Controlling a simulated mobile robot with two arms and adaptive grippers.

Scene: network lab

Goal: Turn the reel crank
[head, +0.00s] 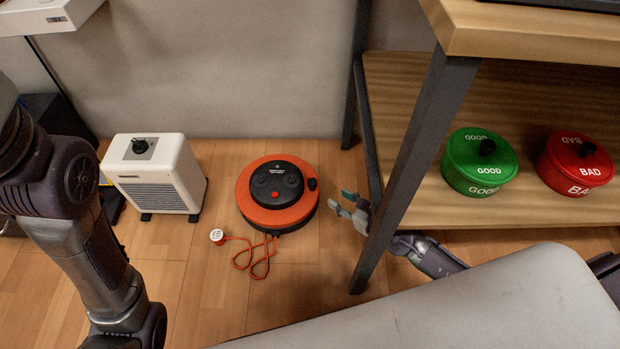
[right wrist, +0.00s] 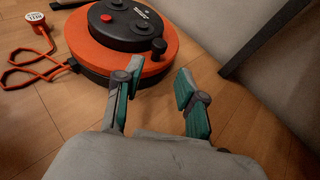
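The orange and black cable reel (head: 240,192) lies flat on the wood floor by the wall in the head view. Its small dark crank knob (head: 312,184) stands at the right edge of the top. An orange cable (head: 262,262) runs from its front to a white plug (head: 217,236). My right gripper (head: 350,203) is open and empty, to the right of the reel and apart from it. In the right wrist view its fingers (right wrist: 155,92) are spread, with the crank knob (right wrist: 158,46) beyond them. My left arm shows at the left, but its gripper is out of view.
A white heater (head: 155,175) stands left of the reel. A dark table leg (head: 412,165) stands close beside my right gripper. The shelf (head: 405,85) holds a green GOOD pot (head: 478,170) and a red BAD pot (head: 573,172).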

